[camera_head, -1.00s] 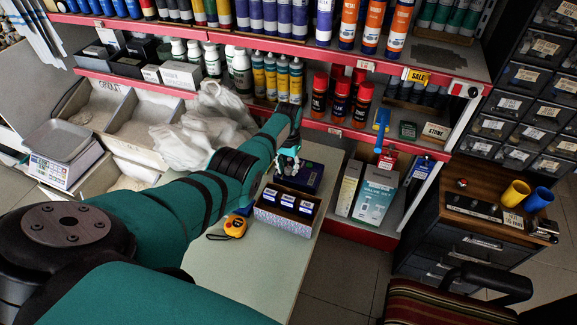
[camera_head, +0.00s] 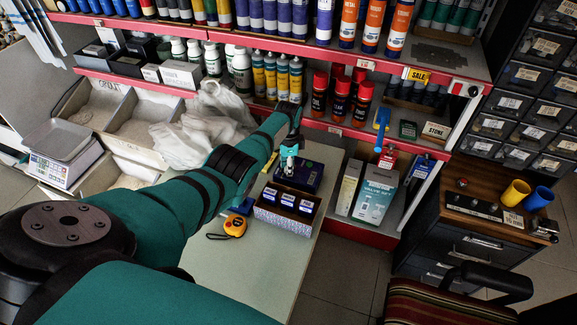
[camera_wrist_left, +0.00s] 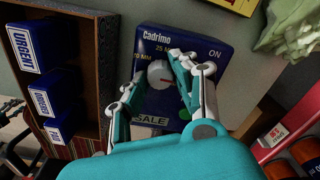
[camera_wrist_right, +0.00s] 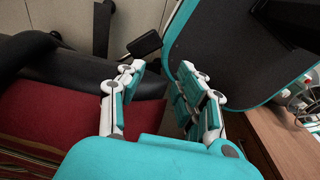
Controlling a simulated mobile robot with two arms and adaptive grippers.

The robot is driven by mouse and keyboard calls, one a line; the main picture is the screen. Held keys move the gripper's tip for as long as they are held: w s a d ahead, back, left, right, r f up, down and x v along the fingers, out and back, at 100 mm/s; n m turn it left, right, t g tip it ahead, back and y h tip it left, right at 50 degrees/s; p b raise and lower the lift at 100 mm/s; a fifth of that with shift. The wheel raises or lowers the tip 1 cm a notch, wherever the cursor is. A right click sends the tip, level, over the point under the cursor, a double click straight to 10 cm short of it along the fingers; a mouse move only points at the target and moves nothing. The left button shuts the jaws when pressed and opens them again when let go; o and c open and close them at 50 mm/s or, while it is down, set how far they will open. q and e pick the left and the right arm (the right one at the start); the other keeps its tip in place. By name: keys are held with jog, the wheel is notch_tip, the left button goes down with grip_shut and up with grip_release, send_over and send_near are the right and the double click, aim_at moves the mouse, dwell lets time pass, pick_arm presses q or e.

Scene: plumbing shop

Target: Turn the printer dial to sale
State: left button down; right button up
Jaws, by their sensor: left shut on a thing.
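The dark blue printer (camera_head: 309,172) sits on the pale table in the head view, largely behind my left gripper (camera_head: 289,150). In the left wrist view the printer (camera_wrist_left: 225,75) shows "Cadrimo", "20 MM", "25 MM" and "ON" around its dial, with a "SALE" label (camera_wrist_left: 150,119) below. The pale dial (camera_wrist_left: 157,73) has a red mark on its right side, partly hidden by the finger. My left gripper (camera_wrist_left: 160,75) is shut on the dial, a finger at each side. My right gripper (camera_wrist_right: 158,75) is open and empty near a red seat.
A box of blue stamps (camera_head: 287,207) stands in front of the printer. A yellow tape measure (camera_head: 235,225) lies to its left. Shelves with bottles and cans (camera_head: 340,98) rise behind.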

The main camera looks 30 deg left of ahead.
pick_arm(q)
jog(key=m, duration=0.5)
jog(key=shift+m+b, duration=0.3)
jog(key=shift+m, duration=0.1)
dwell(0.4)
jog(key=c, duration=1)
grip_release()
jog(key=shift+r, duration=0.1)
notch_tip(320, 180, up, 12)
jog(key=shift+f, duration=0.1)
